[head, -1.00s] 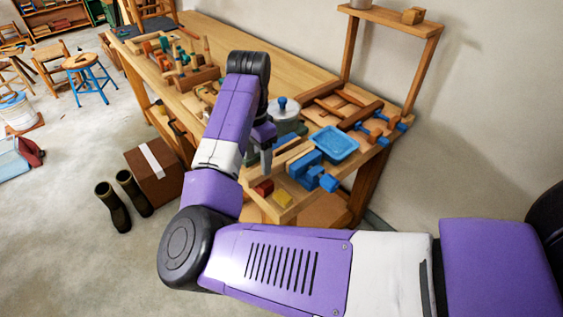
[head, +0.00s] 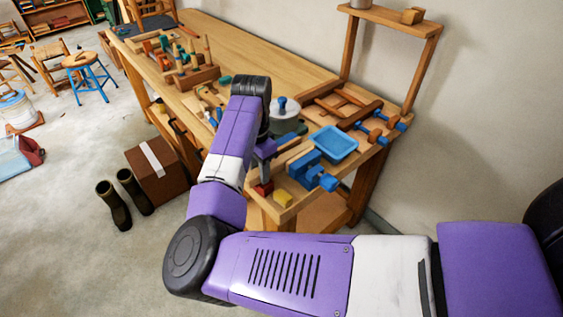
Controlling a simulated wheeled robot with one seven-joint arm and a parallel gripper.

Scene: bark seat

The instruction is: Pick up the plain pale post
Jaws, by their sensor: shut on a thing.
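My gripper (head: 265,170) points down over the near end of the workbench, just above and behind a small red block. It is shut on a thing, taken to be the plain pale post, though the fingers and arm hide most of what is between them. A pale wooden strip (head: 291,154) shows right beside the gripper; I cannot tell whether it is part of the post or another piece.
A wooden rack (head: 176,77) with tools stands farther left. A cardboard box (head: 158,172) and boots (head: 114,203) are on the floor.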

